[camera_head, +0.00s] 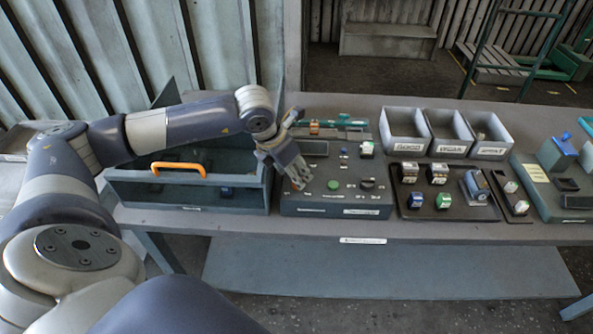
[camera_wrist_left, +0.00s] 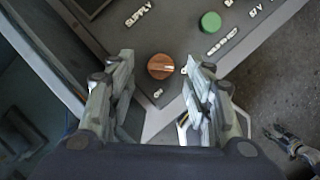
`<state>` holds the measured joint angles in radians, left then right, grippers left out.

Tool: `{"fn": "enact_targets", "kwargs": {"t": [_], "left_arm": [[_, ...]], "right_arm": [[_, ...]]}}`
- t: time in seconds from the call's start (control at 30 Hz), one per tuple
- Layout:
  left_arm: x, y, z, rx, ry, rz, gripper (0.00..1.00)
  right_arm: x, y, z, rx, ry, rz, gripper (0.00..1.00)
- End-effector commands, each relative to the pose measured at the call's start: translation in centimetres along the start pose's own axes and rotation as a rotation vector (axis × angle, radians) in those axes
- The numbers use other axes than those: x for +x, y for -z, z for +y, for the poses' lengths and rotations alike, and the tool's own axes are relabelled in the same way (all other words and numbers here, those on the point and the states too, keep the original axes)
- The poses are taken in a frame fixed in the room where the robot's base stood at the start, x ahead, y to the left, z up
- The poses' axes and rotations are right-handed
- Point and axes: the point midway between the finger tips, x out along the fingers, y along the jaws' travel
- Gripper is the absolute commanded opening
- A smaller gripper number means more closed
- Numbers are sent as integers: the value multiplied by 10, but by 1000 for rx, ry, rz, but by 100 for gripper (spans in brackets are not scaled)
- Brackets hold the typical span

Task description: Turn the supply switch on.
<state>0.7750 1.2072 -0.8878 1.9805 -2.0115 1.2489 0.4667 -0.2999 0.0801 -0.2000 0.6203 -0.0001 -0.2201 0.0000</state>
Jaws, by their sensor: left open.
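The supply switch (camera_wrist_left: 161,66) is a round orange-brown knob on the dark control panel (camera_head: 300,206), near the "SUPPLY" lettering (camera_wrist_left: 138,14). In the left wrist view it lies between the fingertips of my left gripper. A light line runs roughly crosswise over its face. My left gripper (camera_head: 297,180) is open over the panel's left front part, with one finger on each side of the knob; I cannot tell whether they touch it. In the head view the gripper mostly hides the knob. What looks like my right gripper (camera_wrist_left: 290,142) shows small at the lower right of the wrist view.
A green button (camera_head: 334,184) and a black knob (camera_head: 368,183) sit right of the switch. A bin with an orange handle (camera_head: 178,167) stands left of the panel. To the right are a tray of small parts (camera_head: 420,212) and grey boxes (camera_head: 404,144).

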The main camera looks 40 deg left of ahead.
Motion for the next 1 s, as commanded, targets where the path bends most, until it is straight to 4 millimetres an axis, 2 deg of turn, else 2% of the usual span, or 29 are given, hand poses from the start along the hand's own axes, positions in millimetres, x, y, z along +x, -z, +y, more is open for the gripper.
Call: {"fn": "enact_targets", "kwargs": {"t": [0.2, 0.53, 0.57, 0.7, 0.77, 1.0], "left_arm": [[24, 0, 0, -1, 2, 1, 47], [29, 0, 0, 0, 1, 0, 47], [29, 0, 0, 0, 1, 0, 45], [29, 0, 0, 0, 1, 0, 13], [29, 0, 0, 0, 1, 0, 2], [29, 0, 0, 6, 3, 0, 3]], "right_arm": [[-8, 1, 0, 0, 0, 0, 48], [-8, 1, 0, 0, 0, 0, 48], [-8, 1, 0, 0, 0, 0, 48], [-8, 1, 0, 0, 0, 0, 48], [-8, 1, 0, 0, 0, 0, 48], [-7, 1, 0, 0, 0, 0, 48]]}}
